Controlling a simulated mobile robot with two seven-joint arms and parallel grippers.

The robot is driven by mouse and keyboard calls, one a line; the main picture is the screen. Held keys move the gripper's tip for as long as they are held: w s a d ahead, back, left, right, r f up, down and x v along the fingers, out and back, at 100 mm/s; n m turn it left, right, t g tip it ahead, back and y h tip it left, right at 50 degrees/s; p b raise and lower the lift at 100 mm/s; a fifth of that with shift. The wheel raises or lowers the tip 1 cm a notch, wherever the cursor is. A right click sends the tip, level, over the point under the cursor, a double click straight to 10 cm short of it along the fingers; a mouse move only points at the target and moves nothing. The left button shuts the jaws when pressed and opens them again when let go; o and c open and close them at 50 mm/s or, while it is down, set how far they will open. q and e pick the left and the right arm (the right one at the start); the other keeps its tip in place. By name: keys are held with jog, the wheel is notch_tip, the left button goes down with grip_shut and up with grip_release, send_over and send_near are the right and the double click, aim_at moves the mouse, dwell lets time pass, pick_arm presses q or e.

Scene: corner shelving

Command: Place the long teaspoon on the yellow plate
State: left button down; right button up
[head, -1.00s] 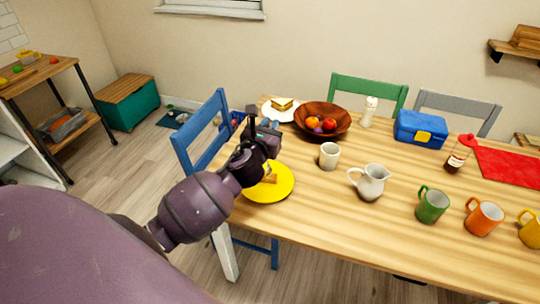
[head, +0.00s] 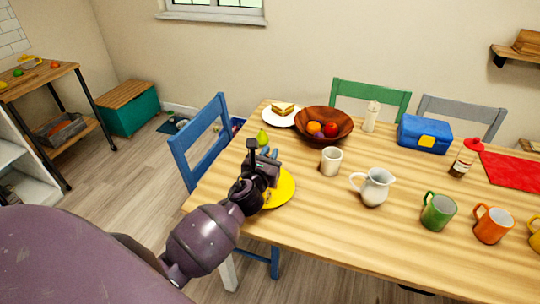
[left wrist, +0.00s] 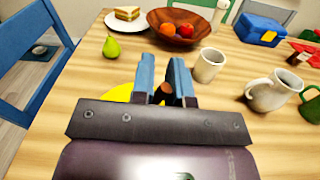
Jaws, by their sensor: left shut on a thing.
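The yellow plate (head: 284,190) lies near the table's left front corner, partly hidden behind my left gripper (head: 269,154). A strip of the plate also shows in the left wrist view (left wrist: 118,93). My left gripper is over the plate's far left side, its blue fingers pointing away across the table. In the left wrist view, the fingers (left wrist: 162,78) are closed around a small brown thing (left wrist: 163,92). Only its end shows, so I cannot tell whether it is the long teaspoon. No other teaspoon is visible. My right gripper is not in view.
A green pear (head: 262,138) stands just beyond my left gripper. A white cup (head: 331,161) and a white jug (head: 373,187) stand to the right. A fruit bowl (head: 342,137) and a white plate with a sandwich (head: 283,107) are farther back. A blue chair (head: 204,146) is at left.

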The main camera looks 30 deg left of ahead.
pick_arm(q)
jog(key=shift+f, duration=0.2)
jog(key=c, duration=1.1)
grip_release()
jog(key=shift+r, duration=0.1)
